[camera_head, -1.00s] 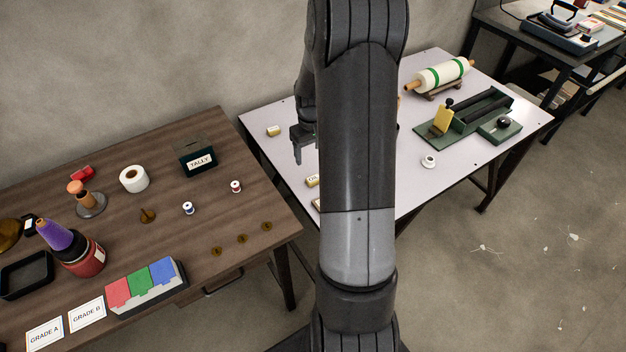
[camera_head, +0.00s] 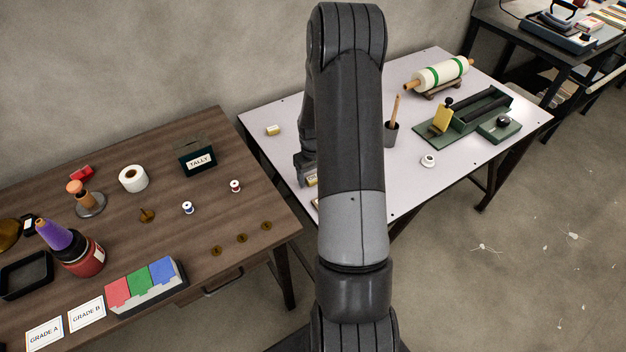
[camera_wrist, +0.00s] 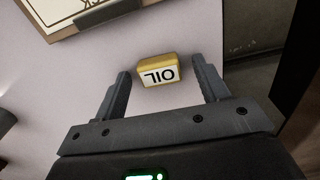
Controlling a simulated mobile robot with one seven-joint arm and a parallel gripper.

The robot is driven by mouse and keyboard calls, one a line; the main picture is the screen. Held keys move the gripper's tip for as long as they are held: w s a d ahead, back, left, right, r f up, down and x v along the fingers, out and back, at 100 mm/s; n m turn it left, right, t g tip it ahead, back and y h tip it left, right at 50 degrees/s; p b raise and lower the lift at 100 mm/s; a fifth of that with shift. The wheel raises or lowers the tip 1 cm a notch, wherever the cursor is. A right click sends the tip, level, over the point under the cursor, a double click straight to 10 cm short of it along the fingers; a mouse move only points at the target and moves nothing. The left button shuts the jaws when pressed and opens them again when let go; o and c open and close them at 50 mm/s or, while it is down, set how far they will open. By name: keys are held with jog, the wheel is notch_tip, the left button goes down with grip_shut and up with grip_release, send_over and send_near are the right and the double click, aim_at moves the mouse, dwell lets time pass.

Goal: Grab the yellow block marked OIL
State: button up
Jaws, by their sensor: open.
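The yellow block marked OIL (camera_wrist: 160,70) lies on the pale table, with its white label showing in the wrist view. My gripper (camera_wrist: 165,80) is open, and the block sits between its two fingers near their tips. I see a gap between the block and each finger. In the head view, my gripper (camera_head: 304,178) is low over the white table's left side, partly behind my arm. A yellow block (camera_head: 311,180) shows right beside it, mostly hidden, its label not readable there.
Another yellow block (camera_head: 273,130) lies at the white table's (camera_head: 430,190) back left. A board with a paper (camera_wrist: 90,12) lies close beyond the fingers in the wrist view.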

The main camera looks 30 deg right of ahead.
jog(key=shift+c, duration=0.2)
jog(key=c, duration=1)
jog(key=shift+r, duration=0.1)
